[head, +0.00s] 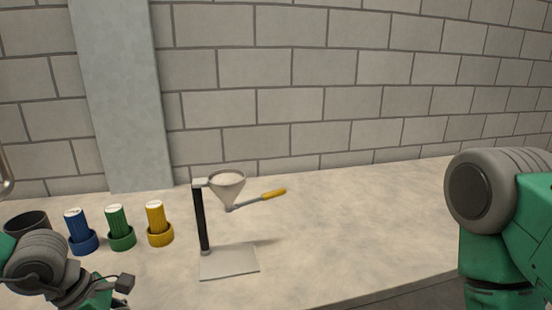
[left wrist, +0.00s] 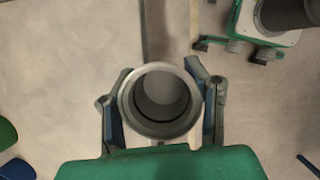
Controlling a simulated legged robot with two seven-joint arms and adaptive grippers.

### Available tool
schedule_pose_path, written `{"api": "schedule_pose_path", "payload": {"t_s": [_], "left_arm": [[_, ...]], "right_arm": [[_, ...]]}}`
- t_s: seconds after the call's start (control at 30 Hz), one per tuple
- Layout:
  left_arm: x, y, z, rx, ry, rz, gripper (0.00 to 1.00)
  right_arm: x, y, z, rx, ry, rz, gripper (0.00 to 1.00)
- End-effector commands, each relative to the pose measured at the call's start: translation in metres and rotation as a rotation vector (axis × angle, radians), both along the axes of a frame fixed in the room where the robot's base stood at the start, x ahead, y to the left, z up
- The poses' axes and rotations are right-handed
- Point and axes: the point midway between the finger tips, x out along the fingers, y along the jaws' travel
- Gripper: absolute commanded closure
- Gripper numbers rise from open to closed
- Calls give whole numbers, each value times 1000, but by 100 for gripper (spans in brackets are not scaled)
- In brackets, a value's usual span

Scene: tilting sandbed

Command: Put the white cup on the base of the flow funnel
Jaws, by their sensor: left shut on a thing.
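My left gripper (left wrist: 160,90) is shut on the white cup (left wrist: 160,126), which looks grey in the left wrist view. One finger is on each side of the cup, and its round opening faces the camera. The cup is hidden in the head view, where only part of my left arm shows at the lower left. The flow funnel (head: 228,187) is on a dark post above its flat, pale base (head: 230,263) on the counter. The base is bare. My right gripper is out of view; part of my right arm shows at the right.
Blue (head: 78,232), green (head: 118,228) and yellow (head: 157,224) ribbed containers stand in a row left of the funnel. A dark round pot (head: 24,222) is at the far left. A yellow-tipped lever (head: 272,194) sticks out right of the funnel. The counter (head: 350,215) is clear to the right.

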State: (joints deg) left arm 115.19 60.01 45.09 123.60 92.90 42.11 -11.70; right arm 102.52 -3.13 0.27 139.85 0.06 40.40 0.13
Motion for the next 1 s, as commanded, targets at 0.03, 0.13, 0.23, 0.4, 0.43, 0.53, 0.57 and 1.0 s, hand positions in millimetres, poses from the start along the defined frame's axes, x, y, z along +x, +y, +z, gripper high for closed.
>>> {"api": "schedule_pose_path", "payload": {"t_s": [0.03, 0.13, 0.23, 0.4, 0.43, 0.53, 0.57, 1.0], "left_arm": [[-1, 0, -6, 0, 3, -63, 82], [-3, -1, -12, 0, 3, -215, 82], [-6, -2, -18, 0, 4, -382, 82], [-12, -8, -29, 1, 3, -705, 82], [-13, -9, -31, 1, 3, -770, 82], [-17, -14, -38, 3, 2, -997, 82], [-18, -16, -40, 4, 2, -1068, 82], [-33, -42, -57, 3, -1, -1898, 82]], "right_arm": [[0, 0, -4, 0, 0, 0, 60], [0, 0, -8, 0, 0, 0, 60], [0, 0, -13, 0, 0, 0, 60], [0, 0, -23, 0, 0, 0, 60], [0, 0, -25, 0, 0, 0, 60], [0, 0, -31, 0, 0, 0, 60], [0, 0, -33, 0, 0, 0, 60], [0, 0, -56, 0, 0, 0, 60]]}}
